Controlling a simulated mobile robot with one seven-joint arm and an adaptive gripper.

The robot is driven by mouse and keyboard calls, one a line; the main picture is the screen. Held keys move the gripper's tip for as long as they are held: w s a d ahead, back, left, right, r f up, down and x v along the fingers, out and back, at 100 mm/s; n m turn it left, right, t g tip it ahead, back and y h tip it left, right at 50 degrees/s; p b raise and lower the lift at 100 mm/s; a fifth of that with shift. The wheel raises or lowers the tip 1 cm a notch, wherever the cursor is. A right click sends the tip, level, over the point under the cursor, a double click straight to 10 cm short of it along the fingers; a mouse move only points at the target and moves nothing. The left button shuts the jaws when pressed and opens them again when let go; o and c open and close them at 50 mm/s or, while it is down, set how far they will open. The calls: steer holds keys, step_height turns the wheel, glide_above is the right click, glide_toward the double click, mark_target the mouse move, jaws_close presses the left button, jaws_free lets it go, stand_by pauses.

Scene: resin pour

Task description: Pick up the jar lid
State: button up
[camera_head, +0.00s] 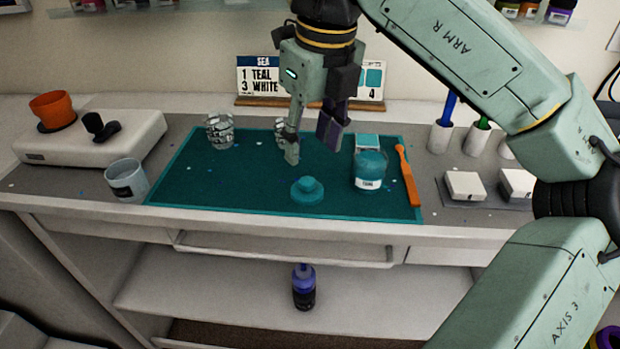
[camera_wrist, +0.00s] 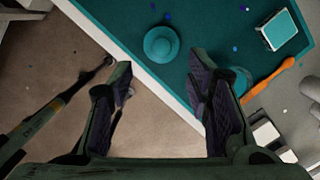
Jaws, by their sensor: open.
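The teal jar lid (camera_head: 307,190), a round disc with a raised knob, lies knob up on the teal mat (camera_head: 240,190) near its front edge. It also shows in the wrist view (camera_wrist: 161,44), above the gap between the fingertips in the picture. My gripper (camera_head: 311,146) hangs in the air over the work table, fingers down, open and empty, apart from the lid. In the wrist view its two fingers (camera_wrist: 160,75) are spread wide. A teal jar (camera_head: 369,172) with a white label stands right of the lid; my right finger partly hides it in the wrist view.
An orange stick (camera_head: 408,178) lies right of the jar, with a small teal-topped box (camera_head: 369,141) behind. A clear cup (camera_head: 219,131) stands at the mat's back left, another cup (camera_head: 127,180) by its left edge.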

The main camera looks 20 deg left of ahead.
mark_target(307, 180)
step_height(307, 180, down, 2)
steer(key=shift+a+f, duration=0.1)
steer(key=shift+a, duration=0.05)
steer(key=shift+w+a+f+p, duration=0.15)
steer(key=shift+f+p, duration=0.1)
steer(key=shift+f, duration=0.7)
steer(key=shift+w+a+f+p, duration=0.15)
steer(key=shift+f+p, duration=0.1)
steer(key=shift+f, duration=0.65)
steer(key=shift+w+a+f+p, duration=0.15)
steer(key=shift+f+p, duration=0.1)
steer(key=shift+f, duration=0.7)
steer(key=shift+d, duration=0.1)
steer(key=c, duration=0.9)
steer(key=shift+o, duration=0.2)
steer(key=shift+r, duration=0.1)
